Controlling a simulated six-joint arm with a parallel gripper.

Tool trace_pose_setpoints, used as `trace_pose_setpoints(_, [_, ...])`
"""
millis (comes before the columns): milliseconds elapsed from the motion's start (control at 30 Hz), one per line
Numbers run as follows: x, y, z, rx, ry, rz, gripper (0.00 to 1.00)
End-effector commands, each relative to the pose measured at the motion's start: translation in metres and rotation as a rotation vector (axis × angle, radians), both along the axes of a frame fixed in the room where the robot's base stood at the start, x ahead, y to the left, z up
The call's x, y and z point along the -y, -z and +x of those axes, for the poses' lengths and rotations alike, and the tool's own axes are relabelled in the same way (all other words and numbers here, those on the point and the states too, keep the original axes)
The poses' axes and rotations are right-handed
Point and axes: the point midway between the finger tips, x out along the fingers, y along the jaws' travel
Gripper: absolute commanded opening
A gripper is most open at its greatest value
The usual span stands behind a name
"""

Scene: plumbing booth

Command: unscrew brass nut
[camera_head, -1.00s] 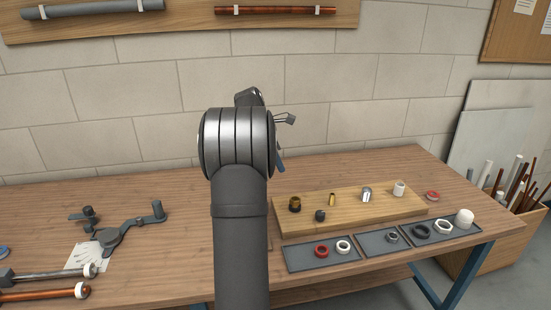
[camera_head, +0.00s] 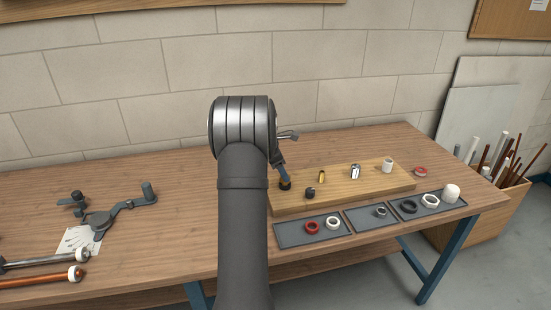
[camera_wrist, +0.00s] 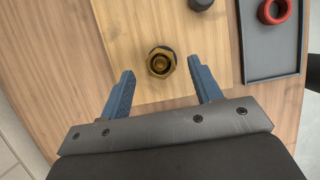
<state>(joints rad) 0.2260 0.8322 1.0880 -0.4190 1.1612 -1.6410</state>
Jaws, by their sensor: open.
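The brass nut (camera_wrist: 161,62) shows in the wrist view as a hexagonal ring around a dark-centred fitting on the wooden board (camera_wrist: 120,30). My gripper (camera_wrist: 160,66) is open and empty. Its two blue fingertips lie to either side of the nut in the wrist view, apart from it. In the head view my gripper (camera_head: 281,171) is just above the fitting; the exact height gap is unclear.
A small dark fitting (camera_head: 310,192), a brass piece (camera_head: 322,176), a chrome piece (camera_head: 355,171) and a white piece (camera_head: 387,166) stand on the board. Grey trays in front hold a red ring (camera_head: 312,227) and other rings. A pipe bender (camera_head: 98,219) lies at left.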

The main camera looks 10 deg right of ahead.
Motion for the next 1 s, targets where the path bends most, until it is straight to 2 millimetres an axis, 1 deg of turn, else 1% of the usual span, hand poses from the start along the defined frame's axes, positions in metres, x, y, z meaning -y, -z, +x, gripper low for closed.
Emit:
trace_pose_setpoints(33, [0.003,0.007,0.000,-0.001,0.000,0.000,0.58])
trace_pose_setpoints(100, [0.005,0.014,0.000,-0.001,0.000,0.000,0.58])
trace_pose_setpoints(200, [0.008,0.020,0.000,0.001,0.000,0.000,0.58])
trace_pose_setpoints(533, [0.009,0.023,0.000,0.001,0.000,-0.001,0.58])
trace_pose_setpoints(567, [0.009,0.023,0.000,0.001,0.000,-0.001,0.56])
trace_pose_setpoints(600, [0.009,0.023,0.000,0.001,0.000,-0.001,0.48])
trace_pose_setpoints(667, [0.009,0.023,0.000,0.001,0.000,-0.001,0.37])
trace_pose_setpoints(700, [0.009,0.023,0.000,0.001,0.000,-0.001,0.29])
trace_pose_setpoints(767, [0.009,0.023,0.000,0.001,0.000,-0.001,0.17])
trace_pose_setpoints(800, [0.009,0.022,0.000,0.001,0.000,-0.001,0.09])
trace_pose_setpoints(933, [0.009,0.022,0.000,0.001,-0.017,0.000,0.09])
trace_pose_setpoints(1000, [0.009,0.022,0.000,0.002,-0.066,0.000,0.09])
